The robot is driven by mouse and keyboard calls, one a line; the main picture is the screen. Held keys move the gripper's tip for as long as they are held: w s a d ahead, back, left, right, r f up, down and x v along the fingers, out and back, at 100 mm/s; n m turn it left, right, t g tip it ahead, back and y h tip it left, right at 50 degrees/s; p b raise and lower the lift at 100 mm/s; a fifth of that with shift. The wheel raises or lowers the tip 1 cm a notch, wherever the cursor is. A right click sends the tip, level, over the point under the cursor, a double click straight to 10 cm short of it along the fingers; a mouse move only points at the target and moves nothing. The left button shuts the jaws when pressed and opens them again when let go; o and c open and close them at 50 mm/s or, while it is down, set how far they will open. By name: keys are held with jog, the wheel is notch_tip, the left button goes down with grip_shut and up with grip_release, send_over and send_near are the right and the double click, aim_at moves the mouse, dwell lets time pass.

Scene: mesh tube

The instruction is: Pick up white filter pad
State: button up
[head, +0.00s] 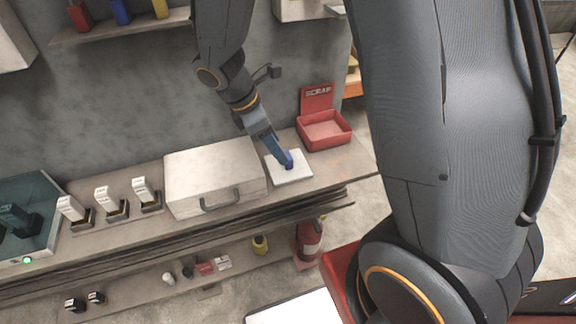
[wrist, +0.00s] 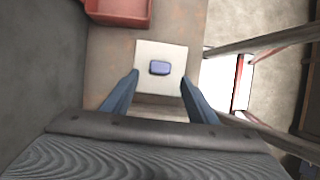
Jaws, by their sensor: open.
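The white filter pad (head: 298,172) lies flat on the bench between the white case and the red scrap bin. In the wrist view the pad (wrist: 160,90) is a pale square with a small blue block (wrist: 159,68) on its middle. My gripper (head: 281,152) reaches down over the pad, pointing at the block. In the wrist view my gripper (wrist: 160,78) is open, with one finger on each side of the blue block and nothing held. The head view does not clearly show the gap between fingertips and block.
The white case (head: 212,178) with a dark handle stands left of the pad. The red scrap bin (head: 324,131) is close by on the right. Several upright white-and-black devices (head: 110,203) stand farther left. The bench's front edge is near the pad.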

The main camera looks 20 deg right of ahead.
jog(key=shift+p+x, duration=0.5)
jog(key=shift+x, duration=2.3)
jog(key=c, duration=1.2)
jog(key=shift+o, duration=0.2)
jog(key=shift+r, duration=0.1)
